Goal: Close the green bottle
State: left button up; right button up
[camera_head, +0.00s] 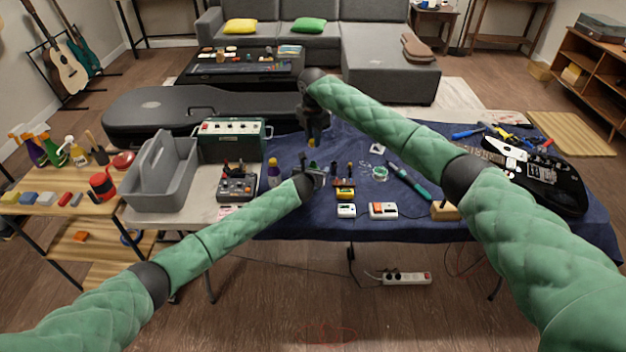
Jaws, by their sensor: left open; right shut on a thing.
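My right gripper (314,134) reaches over the table from the right and points down. It is shut on a small yellowish thing (311,142), which looks like a cap. My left gripper (316,176) is open, low over the blue cloth, below the right one. A small greenish top (312,168) shows right at the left gripper and may be the green bottle. It is mostly hidden by the gripper, and I cannot tell whether the fingers are around it or beside it. The yellowish thing is above this top, with a gap between them.
A purple-and-white bottle (274,174) stands left of my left gripper. Small boxes (383,210), tools and a black guitar (545,180) lie on the blue cloth (320,222). A grey tote (160,180) and an amplifier (232,138) stand left. Spray bottles (53,150) are on the side shelf.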

pick_arm(q)
jog(key=c, duration=1.5)
jog(key=shift+o, duration=0.2)
pick_arm(e)
jog(key=shift+f, duration=2.45)
jog(key=shift+s+f, duration=0.1)
jog(key=shift+f, duration=0.75)
pick_arm(q)
grip_shut()
pick_arm(e)
jog(key=shift+f, duration=0.6)
